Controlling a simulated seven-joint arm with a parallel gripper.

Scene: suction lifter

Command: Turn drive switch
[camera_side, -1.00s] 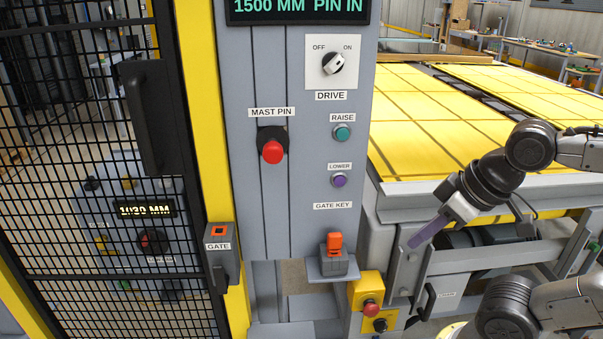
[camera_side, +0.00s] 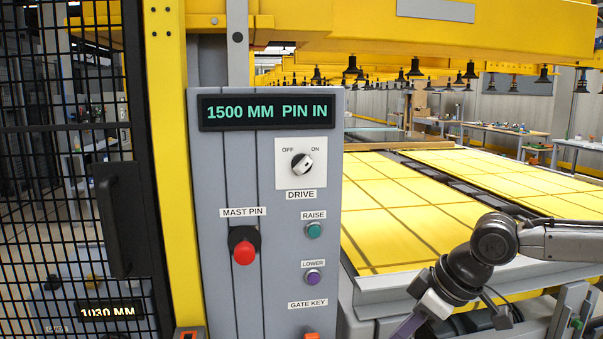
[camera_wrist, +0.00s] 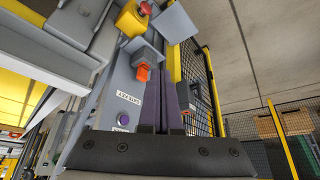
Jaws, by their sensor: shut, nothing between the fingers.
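The drive switch (camera_side: 302,163) is a round black knob with a pale grip on a white plate, between OFF at upper left and ON at upper right. Its grip slants toward the ON side. The DRIVE label (camera_side: 301,195) is below it. My gripper (camera_side: 408,326) is at the lower right, well below and right of the switch, with its purple fingers pointing down-left and cut off by the bottom edge. In the wrist view the fingers (camera_wrist: 170,100) are together and empty. The switch cannot be made out there.
The grey panel carries a display (camera_side: 267,112) reading 1500 MM PIN IN, a red mast pin knob (camera_side: 244,252), a teal RAISE button (camera_side: 314,230) and a purple LOWER button (camera_side: 313,277). An orange gate key (camera_wrist: 142,73) projects near my fingers. A mesh gate (camera_side: 90,130) stands left.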

